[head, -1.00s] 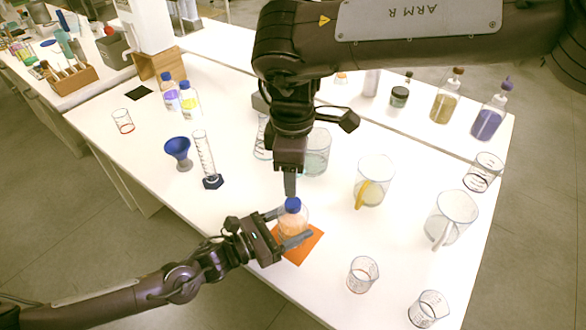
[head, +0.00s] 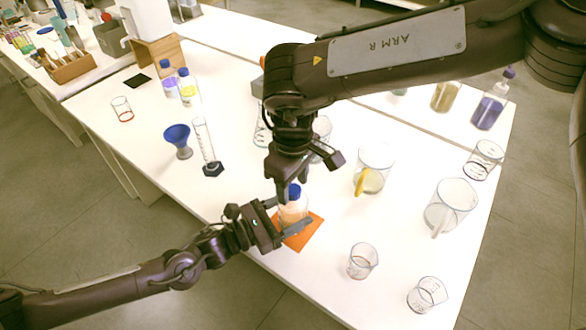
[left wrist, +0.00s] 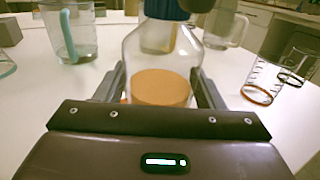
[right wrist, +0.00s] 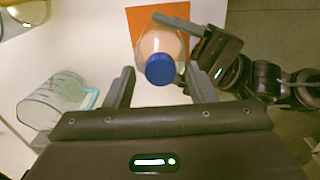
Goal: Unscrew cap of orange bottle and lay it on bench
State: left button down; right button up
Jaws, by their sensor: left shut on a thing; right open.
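The orange bottle (head: 291,215) is a clear bottle with orange contents and a blue cap (head: 294,191). It stands upright on an orange mat (head: 305,238) near the bench's front edge. My left gripper (head: 285,216) is shut on the bottle's body, one finger on each side, as the left wrist view (left wrist: 160,88) shows. My right gripper (head: 292,188) points down over the bottle from above. In the right wrist view its open fingers (right wrist: 160,85) stand on either side of the blue cap (right wrist: 160,68), with gaps visible. The cap is on the bottle's neck.
Beakers (head: 363,261) and (head: 427,295) stand right of the mat on the white bench. Jugs (head: 372,168) and (head: 451,207) stand further back. A graduated cylinder (head: 207,148) and a blue funnel (head: 177,139) stand left. The bench left of the mat is clear.

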jog(key=shift+f, duration=0.35)
